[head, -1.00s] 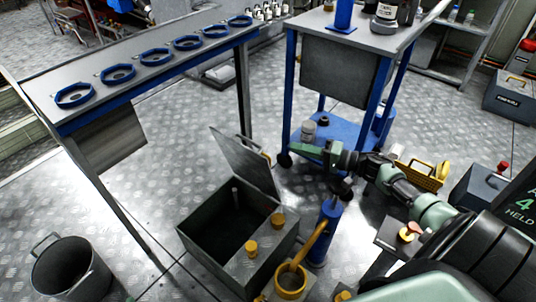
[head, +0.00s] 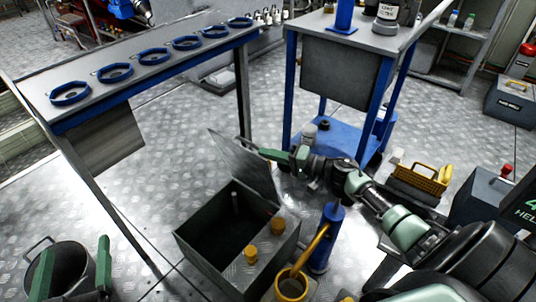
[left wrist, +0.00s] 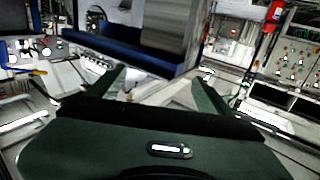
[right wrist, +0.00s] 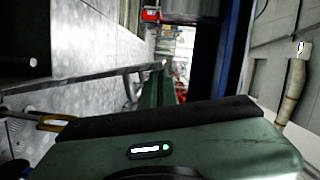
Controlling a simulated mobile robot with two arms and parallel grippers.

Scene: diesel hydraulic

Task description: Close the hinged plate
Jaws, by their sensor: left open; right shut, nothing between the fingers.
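The hinged plate (head: 243,163) is the grey lid of a dark open metal box (head: 205,262) on the floor. It stands raised, leaning back from the box's rear edge. My right gripper (head: 266,154) is shut and empty, with its tips at the plate's right upper edge in the head view. I cannot tell whether they touch, and the arm hides part of that edge. The right wrist view shows the shut fingers (right wrist: 160,88) beside a thin metal edge. My left gripper (head: 72,268) is open and empty at the lower left, over a bucket and apart from the plate.
Yellow caps (head: 265,239) sit on the box's fixed top. A blue pump post (head: 327,240) with a yellow pipe stands right of the box. A blue-legged cart (head: 345,75) stands behind, a long bench (head: 150,55) to the left. The grey bucket (head: 68,265) is at lower left.

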